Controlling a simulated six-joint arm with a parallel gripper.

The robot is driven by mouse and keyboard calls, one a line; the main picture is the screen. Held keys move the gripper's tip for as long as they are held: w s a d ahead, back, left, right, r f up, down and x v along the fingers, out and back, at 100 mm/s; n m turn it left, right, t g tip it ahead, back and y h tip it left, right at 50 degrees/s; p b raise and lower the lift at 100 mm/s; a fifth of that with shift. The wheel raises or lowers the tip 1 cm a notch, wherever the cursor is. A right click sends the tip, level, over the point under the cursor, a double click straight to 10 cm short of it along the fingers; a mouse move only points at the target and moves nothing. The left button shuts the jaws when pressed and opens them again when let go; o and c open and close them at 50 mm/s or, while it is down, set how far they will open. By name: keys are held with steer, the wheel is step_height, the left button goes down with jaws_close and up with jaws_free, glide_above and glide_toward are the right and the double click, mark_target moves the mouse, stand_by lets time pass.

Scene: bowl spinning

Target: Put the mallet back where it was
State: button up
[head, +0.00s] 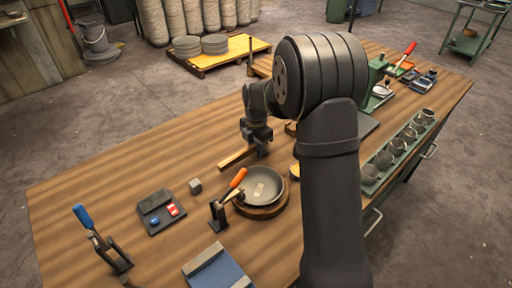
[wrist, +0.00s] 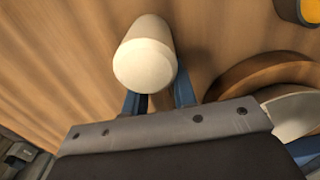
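My gripper (head: 257,140) is low over the middle of the table, just behind the bowl. In the wrist view, a pale cylindrical end of what looks like the mallet (wrist: 145,62) sits between the blue fingers (wrist: 158,98), which appear closed against its sides. In the head view a light wooden bar (head: 236,158) reaches left from under the gripper; I cannot tell whether it is part of the mallet. The grey bowl (head: 262,184) sits on a round wooden base (head: 284,201), whose edge shows at right in the wrist view (wrist: 262,72).
An orange-handled clamp (head: 218,212) stands beside the bowl. A dark tray (head: 160,212) with small parts, a grey cube (head: 195,186) and a blue-handled clamp (head: 103,243) are at left. A rack of cups (head: 398,147) is at right. The far-left tabletop is clear.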

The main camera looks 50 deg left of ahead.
steer(key=shift+o, duration=1.1)
step_height(320, 180, up, 12)
steer(key=shift+r, duration=0.15)
step_height(320, 180, down, 12)
steer(key=shift+r, duration=1.8)
